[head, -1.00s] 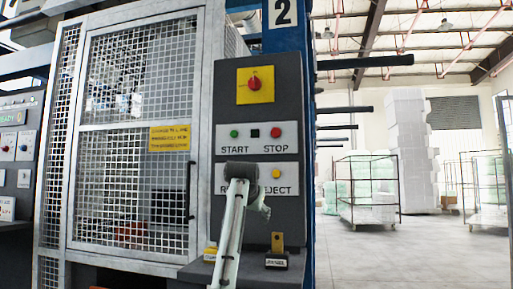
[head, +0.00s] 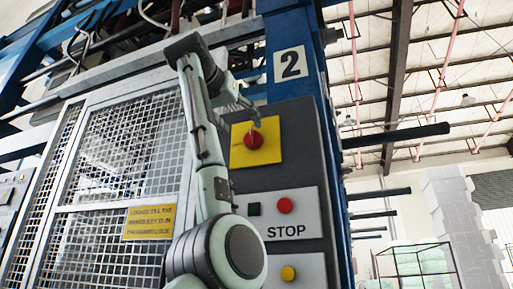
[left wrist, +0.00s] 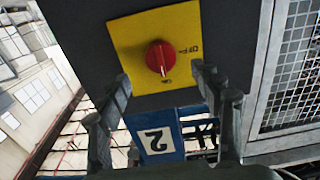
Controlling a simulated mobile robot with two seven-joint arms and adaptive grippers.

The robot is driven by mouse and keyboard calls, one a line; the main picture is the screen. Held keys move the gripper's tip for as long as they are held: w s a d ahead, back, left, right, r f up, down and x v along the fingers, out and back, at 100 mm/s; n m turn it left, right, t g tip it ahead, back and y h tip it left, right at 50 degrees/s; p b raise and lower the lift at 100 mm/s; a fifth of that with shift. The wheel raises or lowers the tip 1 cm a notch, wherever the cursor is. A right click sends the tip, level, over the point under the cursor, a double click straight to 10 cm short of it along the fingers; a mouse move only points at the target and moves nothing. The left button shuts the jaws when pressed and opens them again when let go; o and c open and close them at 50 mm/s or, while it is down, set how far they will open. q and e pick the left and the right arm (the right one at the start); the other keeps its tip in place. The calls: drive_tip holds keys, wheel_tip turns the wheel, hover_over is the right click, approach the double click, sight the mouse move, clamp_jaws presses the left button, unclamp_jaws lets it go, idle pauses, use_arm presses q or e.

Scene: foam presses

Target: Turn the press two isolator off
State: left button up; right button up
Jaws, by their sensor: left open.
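The press two isolator is a red rotary knob (head: 254,140) on a yellow plate (head: 268,128), at the top of the dark control panel below the "2" sign. In the left wrist view, which is upside down, the red knob (left wrist: 159,57) has an OFF mark on its right. Its pointer appears to face the other mark, at the picture's bottom. My left gripper (head: 252,112) is just above the knob in the head view. Its fingers (left wrist: 161,82) are open and empty, on either side of the knob's line, apparently short of it. My right gripper is not in view.
My left arm hides the panel's left part. The mesh guard (head: 120,155) is left of the panel; black bars (head: 395,136) jut out right.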

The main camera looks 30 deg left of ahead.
sight(250, 137)
use_arm(q)
drive_tip(key=p+x, duration=0.1)
drive_tip(key=x, duration=0.6)
drive_tip(key=shift+w+p, duration=0.15)
drive_tip(key=shift+p, duration=0.25)
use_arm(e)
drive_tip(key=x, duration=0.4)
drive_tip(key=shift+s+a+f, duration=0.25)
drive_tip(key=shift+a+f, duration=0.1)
use_arm(q)
drive_tip(key=c, duration=1.2)
